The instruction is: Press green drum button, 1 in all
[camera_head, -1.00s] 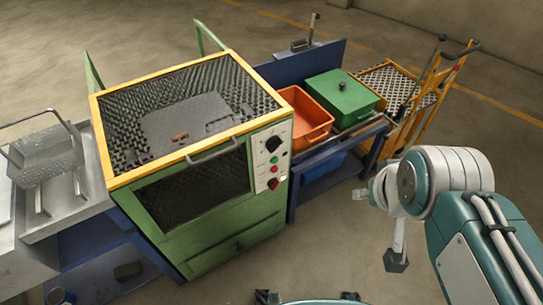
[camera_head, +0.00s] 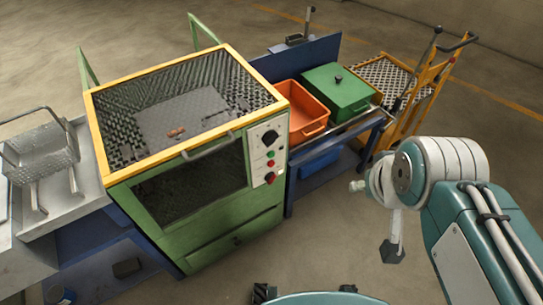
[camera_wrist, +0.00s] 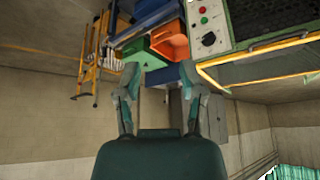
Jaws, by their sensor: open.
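The green button (camera_head: 271,153) sits on the white control panel (camera_head: 257,158) at the right of the green furnace front, between the upper black knob (camera_head: 270,138) and the red button (camera_head: 270,163). The panel also shows upside down at the top of the wrist view, with the small green button (camera_wrist: 203,19) beside the black knob (camera_wrist: 209,39). My gripper (camera_wrist: 159,76) is open and empty, its two fingers spread. It is apart from the panel, which lies above and right of the fingers in the wrist view.
The green furnace (camera_head: 220,235) has a yellow-edged mesh top. An orange bin (camera_head: 306,133) and a green lidded box (camera_head: 338,98) stand right of it on a blue bench. A yellow trolley (camera_head: 425,90) stands farther right. Floor in front is clear.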

